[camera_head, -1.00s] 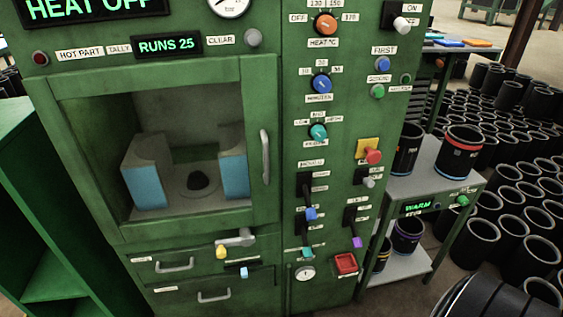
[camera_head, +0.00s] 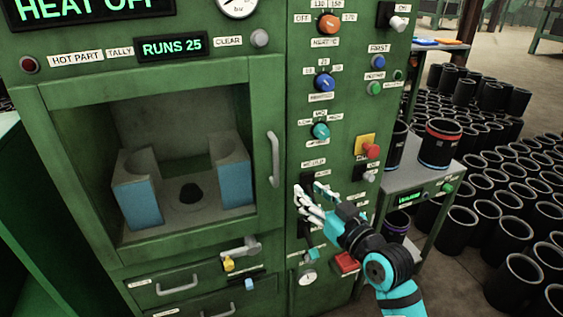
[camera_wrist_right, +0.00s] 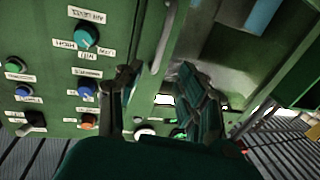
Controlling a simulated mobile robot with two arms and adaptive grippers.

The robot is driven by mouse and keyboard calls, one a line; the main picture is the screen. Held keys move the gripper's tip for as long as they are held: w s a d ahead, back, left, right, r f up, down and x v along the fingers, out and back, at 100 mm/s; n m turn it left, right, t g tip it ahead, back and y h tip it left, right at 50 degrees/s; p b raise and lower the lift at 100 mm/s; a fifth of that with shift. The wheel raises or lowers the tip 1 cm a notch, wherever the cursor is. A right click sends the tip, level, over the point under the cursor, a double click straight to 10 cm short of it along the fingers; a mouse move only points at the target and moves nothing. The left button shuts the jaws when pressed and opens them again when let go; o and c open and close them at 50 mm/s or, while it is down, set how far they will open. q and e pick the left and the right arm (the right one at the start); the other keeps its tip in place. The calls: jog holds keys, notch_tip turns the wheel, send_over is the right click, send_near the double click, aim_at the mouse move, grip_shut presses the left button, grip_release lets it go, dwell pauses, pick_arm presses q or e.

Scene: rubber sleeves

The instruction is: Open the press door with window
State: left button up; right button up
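The green press door has a large window, framed by its green border (camera_head: 262,115), and sits flush in the press front, shut. Its upright grey handle (camera_head: 273,160) is on the door's right side. Through the window I see a block with blue faces (camera_head: 137,203). My right gripper (camera_head: 308,190) is open and empty, in front of the switch panel, to the right of and a little below the handle. In the right wrist view the open fingers (camera_wrist_right: 158,90) spread apart, with the handle (camera_wrist_right: 163,38) showing beyond and between them, untouched. My left gripper is out of view.
Knobs and switches (camera_head: 324,83) cover the panel right of the door. A red button (camera_head: 372,151) juts out there. Drawers with handles (camera_head: 176,284) lie below the door. A side table (camera_head: 432,178) with black sleeves stands at right; many sleeves cover the floor.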

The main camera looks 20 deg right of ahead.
aim_at(277, 164)
jog(key=p+x, duration=0.2)
jog(key=x, duration=1.3)
jog(key=shift+a+p, duration=0.2)
jog(key=shift+p, duration=0.1)
jog(key=shift+f, duration=0.1)
jog(key=shift+c, duration=0.5)
grip_shut()
